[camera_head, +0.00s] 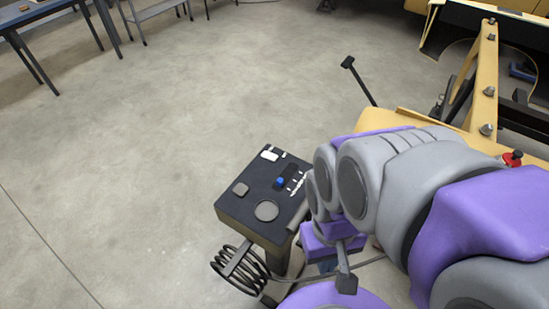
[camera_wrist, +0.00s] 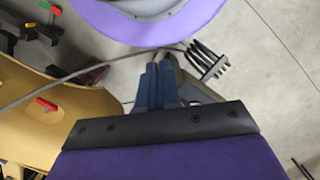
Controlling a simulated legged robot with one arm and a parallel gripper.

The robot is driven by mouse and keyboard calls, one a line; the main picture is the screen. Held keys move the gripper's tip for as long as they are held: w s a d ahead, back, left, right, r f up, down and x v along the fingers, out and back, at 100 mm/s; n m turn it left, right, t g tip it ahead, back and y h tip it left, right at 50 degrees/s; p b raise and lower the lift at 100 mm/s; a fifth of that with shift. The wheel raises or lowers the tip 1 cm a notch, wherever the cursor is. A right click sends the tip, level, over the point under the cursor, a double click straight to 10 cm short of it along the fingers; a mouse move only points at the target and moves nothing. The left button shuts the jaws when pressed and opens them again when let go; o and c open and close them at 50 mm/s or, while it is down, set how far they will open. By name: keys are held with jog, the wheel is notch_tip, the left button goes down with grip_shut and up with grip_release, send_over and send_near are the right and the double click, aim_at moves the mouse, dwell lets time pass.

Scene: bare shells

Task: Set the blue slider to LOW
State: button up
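The blue slider (camera_head: 280,182) is a small blue block on a dark track on top of a grey control box (camera_head: 240,210) in the head view. White marks run along the track, but their lettering is too small to read. The slider sits at the track's left end in the picture. My gripper (camera_head: 327,266) is to the right of and below the box, apart from the slider and partly hidden by my arm. In the wrist view its two blue fingers (camera_wrist: 160,78) lie side by side, with nothing seen between them. The slider is not seen there.
A black coil (camera_head: 240,268) sticks out in front. A yellow machine (camera_head: 486,85) stands at right.

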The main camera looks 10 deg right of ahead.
jog(key=shift+o, duration=0.6)
jog(key=shift+w+r, duration=0.1)
jog(key=shift+w, duration=0.15)
jog(key=o, duration=0.5)
jog(key=w+n, duration=0.2)
jog(key=w+r+n, duration=0.1)
jog(key=w+n, duration=0.3)
jog(key=shift+w+a+r+p, duration=0.15)
jog(key=shift+w+a+p, duration=0.1)
jog(key=shift+a+p, duration=0.1)
jog(key=shift+c, duration=0.2)
jog(key=shift+o, duration=0.9)
jog(key=w+n, duration=0.7)
jog(key=w, duration=0.2)
jog(key=shift+w+a+t+p, duration=0.25)
jog(key=shift+a+t+p, duration=0.05)
jog(key=shift+t+p, duration=0.1)
jog(key=n+t+p, duration=0.1)
jog(key=n, duration=1.3)
send_over(280, 178)
notch_tip(280, 178, down, 6)
jog(key=f+b, duration=0.1)
jog(key=f, duration=0.7)
jog(key=f+b, duration=0.2)
jog(key=f, duration=0.6)
jog(key=shift+s+f, duration=0.2)
jog(key=shift+f, duration=0.15)
grip_shut()
jog(key=shift+w+r, duration=0.1)
